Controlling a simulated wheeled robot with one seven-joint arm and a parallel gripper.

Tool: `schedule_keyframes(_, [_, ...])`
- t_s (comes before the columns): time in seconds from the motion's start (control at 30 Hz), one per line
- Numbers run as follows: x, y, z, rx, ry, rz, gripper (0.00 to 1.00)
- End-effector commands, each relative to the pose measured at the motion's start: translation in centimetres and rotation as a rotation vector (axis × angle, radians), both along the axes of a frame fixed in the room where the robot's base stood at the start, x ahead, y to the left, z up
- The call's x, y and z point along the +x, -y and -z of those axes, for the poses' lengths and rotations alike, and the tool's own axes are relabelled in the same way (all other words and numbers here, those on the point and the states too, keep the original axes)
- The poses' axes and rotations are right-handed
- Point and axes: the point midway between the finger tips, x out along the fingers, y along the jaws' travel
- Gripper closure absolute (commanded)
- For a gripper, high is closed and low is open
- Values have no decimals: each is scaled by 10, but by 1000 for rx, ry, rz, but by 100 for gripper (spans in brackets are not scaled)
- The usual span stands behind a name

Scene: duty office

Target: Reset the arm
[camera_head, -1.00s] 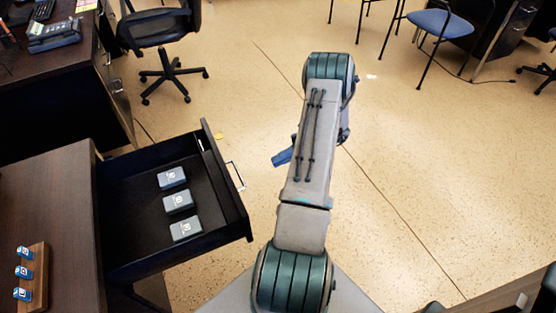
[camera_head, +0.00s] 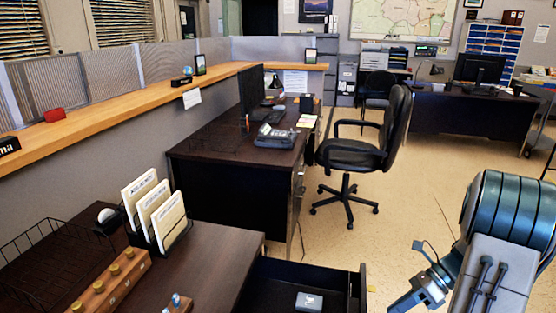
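My arm stands at the lower right of the head view, with its teal joint and grey link in front of the floor. What looks like my gripper (camera_head: 408,300), blue and grey, points down and left beside the link. Its fingers cannot be made out, so its opening is unclear. It is over the floor, to the right of the open drawer (camera_head: 362,290), and I see nothing held in it.
One grey box (camera_head: 309,301) shows in the drawer. The near desk (camera_head: 215,250) carries a file rack (camera_head: 155,212), a wire tray (camera_head: 45,262) and a wooden block with knobs (camera_head: 110,282). A black office chair (camera_head: 365,150) stands beyond. Floor is clear behind my arm.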

Motion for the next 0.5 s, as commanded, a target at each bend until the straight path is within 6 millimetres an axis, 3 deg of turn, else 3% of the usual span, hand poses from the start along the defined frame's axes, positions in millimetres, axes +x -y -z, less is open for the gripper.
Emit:
schedule_keyframes(0.03, [-2,-13,-21,-39,64,-83,86])
schedule_keyframes(0.1, [-6,-27,-40,-89,153,-202,86])
schedule_keyframes(0.5, [-47,-96,-130,-331,642,-946,86])
